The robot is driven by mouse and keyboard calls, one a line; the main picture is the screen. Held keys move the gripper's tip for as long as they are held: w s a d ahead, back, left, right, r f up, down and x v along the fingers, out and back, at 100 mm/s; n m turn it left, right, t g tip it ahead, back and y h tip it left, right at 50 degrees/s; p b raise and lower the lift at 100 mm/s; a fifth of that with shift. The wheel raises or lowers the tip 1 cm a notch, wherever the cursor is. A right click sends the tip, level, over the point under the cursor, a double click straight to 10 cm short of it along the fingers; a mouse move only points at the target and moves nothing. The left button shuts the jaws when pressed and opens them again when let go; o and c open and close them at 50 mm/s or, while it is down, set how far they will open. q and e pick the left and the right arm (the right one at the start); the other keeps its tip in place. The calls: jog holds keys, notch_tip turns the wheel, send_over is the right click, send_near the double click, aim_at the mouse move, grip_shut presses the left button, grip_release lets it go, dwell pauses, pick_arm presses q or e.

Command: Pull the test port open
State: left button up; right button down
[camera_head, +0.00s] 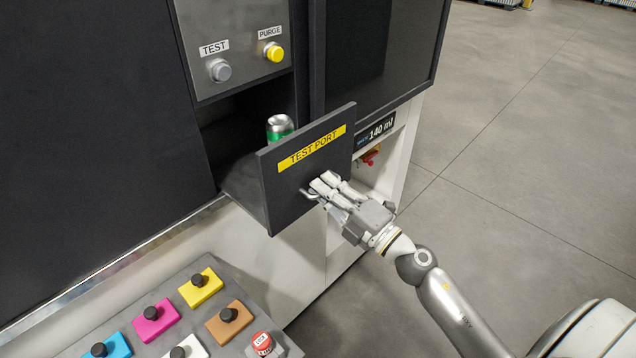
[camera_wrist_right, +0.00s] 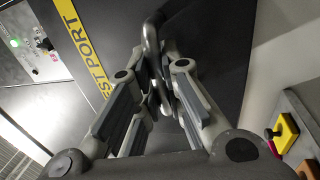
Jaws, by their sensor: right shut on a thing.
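The test port (camera_head: 301,189) is a dark drawer front with a yellow "TEST PORT" label, standing out from the machine with an open space behind it. A green can with a silver top (camera_head: 279,127) stands inside, its lower part hidden by the front. My right gripper (camera_head: 322,188) is shut on the port's handle (camera_head: 309,194). In the right wrist view the metal handle (camera_wrist_right: 151,45) passes between the fingers of the gripper (camera_wrist_right: 160,88), beside the yellow label (camera_wrist_right: 82,45). My left gripper is not in view.
Above the port are a grey TEST button (camera_head: 220,70) and a yellow PURGE button (camera_head: 273,52). A panel with several coloured knob blocks (camera_head: 201,287) and a red button (camera_head: 262,342) lies at lower left. A 140 ml display (camera_head: 376,130) is right of the port. Floor at right is clear.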

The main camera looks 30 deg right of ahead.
jog(key=shift+s, duration=0.2)
jog(key=c, duration=1.5)
grip_release()
jog(key=shift+d, duration=0.1)
jog(key=shift+c, duration=0.2)
jog(key=v, duration=1.2)
